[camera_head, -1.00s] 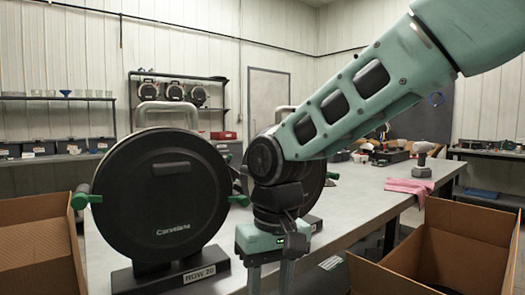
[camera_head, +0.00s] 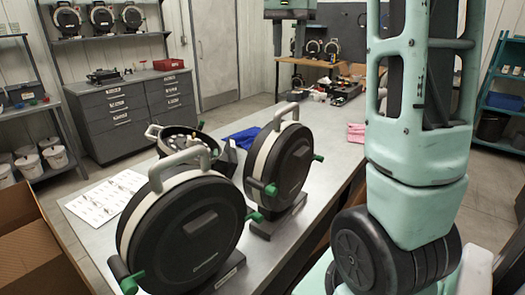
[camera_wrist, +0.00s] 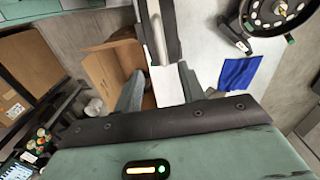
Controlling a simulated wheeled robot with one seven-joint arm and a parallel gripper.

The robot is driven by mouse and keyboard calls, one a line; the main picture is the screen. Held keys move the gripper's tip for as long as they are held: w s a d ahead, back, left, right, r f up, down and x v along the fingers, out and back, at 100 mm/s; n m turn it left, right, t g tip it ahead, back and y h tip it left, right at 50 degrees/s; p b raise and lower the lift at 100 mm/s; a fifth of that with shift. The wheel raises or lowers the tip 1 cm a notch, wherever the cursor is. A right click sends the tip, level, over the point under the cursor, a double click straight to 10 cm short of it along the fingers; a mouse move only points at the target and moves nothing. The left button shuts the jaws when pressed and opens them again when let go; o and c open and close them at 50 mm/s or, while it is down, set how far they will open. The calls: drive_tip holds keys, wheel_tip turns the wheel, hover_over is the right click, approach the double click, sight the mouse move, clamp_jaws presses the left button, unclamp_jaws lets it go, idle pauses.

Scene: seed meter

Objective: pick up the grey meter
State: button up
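Two similar round meters stand upright on the table, each with a black face, pale rim, grey handle and green knobs. The near meter (camera_head: 190,235) is at lower left in the head view. The far meter (camera_head: 290,165) is behind it to the right. I cannot tell by colour which is the grey one. My gripper (camera_head: 290,50) hangs at the top of the head view, fingers down, higher in the picture than the far meter. In the wrist view my gripper (camera_wrist: 160,75) is open and empty, with a meter's grey handle (camera_wrist: 157,35) seen edge-on ahead, between the finger lines.
An open meter (camera_head: 185,135) with pale round pieces and a blue cloth (camera_head: 240,138) lie left of the far meter. A printed sheet (camera_head: 105,198) is at the table's left. A cardboard box (camera_head: 35,250) stands at lower left. A pink cloth (camera_head: 356,132) lies farther back.

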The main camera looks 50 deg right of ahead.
drive_tip(key=r, duration=0.1)
drive_tip(key=p, duration=0.2)
approach(285, 109)
drive_tip(key=f, duration=0.1)
drive_tip(key=d+f, duration=0.1)
drive_tip(key=f, duration=0.3)
drive_tip(key=shift+w+d+f, duration=0.2)
drive_tip(key=shift+w+d, duration=0.1)
drive_tip(key=shift+w, duration=0.05)
drive_tip(key=shift+a+f+p, duration=0.15)
drive_tip(key=shift+f+p, duration=0.3)
drive_tip(key=shift+f, duration=0.9)
drive_tip(key=shift+a+f+p, duration=0.15)
drive_tip(key=shift+f+p, duration=0.3)
drive_tip(key=shift+f, duration=0.9)
drive_tip(key=shift+c, duration=0.3)
clamp_jaws()
drive_tip(key=shift+r, duration=0.2)
